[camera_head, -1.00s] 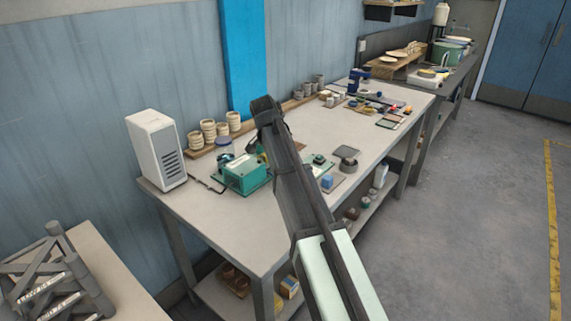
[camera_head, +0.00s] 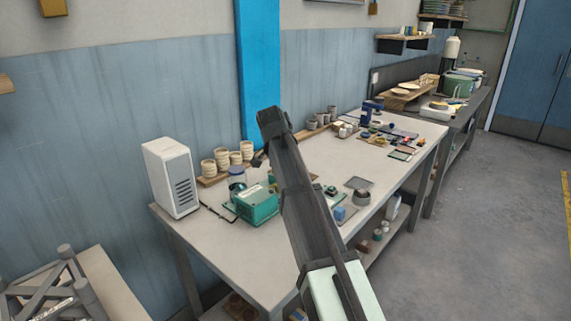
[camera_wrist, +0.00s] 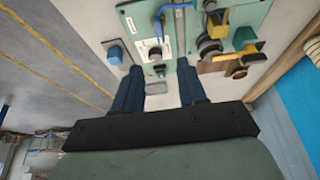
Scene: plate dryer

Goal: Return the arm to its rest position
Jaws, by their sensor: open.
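My arm rises from the bottom of the head view, and its end (camera_head: 268,135) is raised over the workbench (camera_head: 235,262). In the wrist view my gripper (camera_wrist: 160,72) shows two dark blue fingers spread apart with nothing between them, so it is open and empty. Beyond the fingertips, the wrist view shows green boards with parts on them (camera_wrist: 180,45) on the bench top. The fingers seem to hang above the bench and touch nothing that I can see. In the head view the fingers are not clear to see.
A white vented box (camera_head: 170,178) stands at the bench's left end, beside a green box (camera_head: 257,204) and stacked cream cups (camera_head: 222,160). A round grey container (camera_head: 361,197) sits right of my arm. A grey frame (camera_head: 70,290) stands at lower left. Open floor (camera_head: 470,240) lies right.

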